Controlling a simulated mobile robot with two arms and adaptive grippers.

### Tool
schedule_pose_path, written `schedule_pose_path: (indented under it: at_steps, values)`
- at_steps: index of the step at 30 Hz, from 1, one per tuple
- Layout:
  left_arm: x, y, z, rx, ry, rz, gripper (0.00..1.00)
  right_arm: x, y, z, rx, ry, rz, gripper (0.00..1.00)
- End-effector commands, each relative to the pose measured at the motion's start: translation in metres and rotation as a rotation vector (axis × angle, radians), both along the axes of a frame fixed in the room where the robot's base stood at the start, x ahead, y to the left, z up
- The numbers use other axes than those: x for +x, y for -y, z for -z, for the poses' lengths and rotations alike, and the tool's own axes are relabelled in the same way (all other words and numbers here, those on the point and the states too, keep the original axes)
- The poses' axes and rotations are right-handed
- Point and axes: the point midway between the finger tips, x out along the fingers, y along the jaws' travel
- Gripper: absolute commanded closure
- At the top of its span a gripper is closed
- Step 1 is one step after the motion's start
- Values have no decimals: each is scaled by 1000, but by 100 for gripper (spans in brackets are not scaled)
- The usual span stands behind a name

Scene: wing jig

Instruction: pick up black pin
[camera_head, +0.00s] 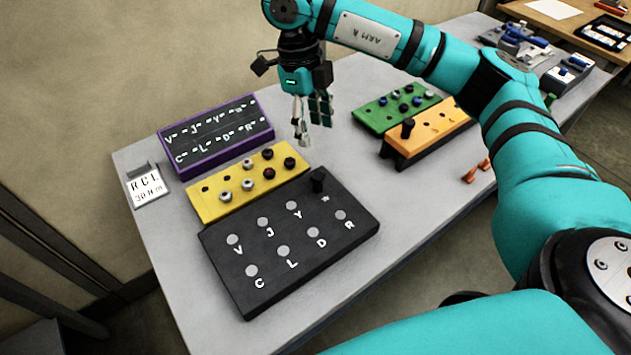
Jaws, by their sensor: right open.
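A black pin (318,179) stands upright near the back right corner of the dark lettered board (300,262), beside a star mark. Another black pin (407,128) stands upright at the left end of the orange block (440,122). My right gripper (312,128) hangs pointing down above the table, behind the dark board and left of the green block. It is open and nothing shows between its fingers. It is apart from both pins. My left gripper is not in view.
A yellow board (215,207) with several white and black knobs lies behind the dark board. A purple-framed lettered panel (215,137), a white label stand (146,188) and a green block (372,117) with knobs stand nearby. Orange pieces (476,171) lie at right.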

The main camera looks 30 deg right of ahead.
Motion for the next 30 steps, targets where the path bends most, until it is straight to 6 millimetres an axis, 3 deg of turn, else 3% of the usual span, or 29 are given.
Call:
schedule_pose_path:
  at_steps: [10,19,24,30]
  values:
    - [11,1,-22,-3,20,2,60,-10,6,67,-2,-2,1,48]
    - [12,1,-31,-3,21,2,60,-12,5,90,-1,-2,0,48]
    - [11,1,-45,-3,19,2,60,-14,1,116,-1,-4,0,48]
    - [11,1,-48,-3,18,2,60,-15,3,135,-1,1,0,48]
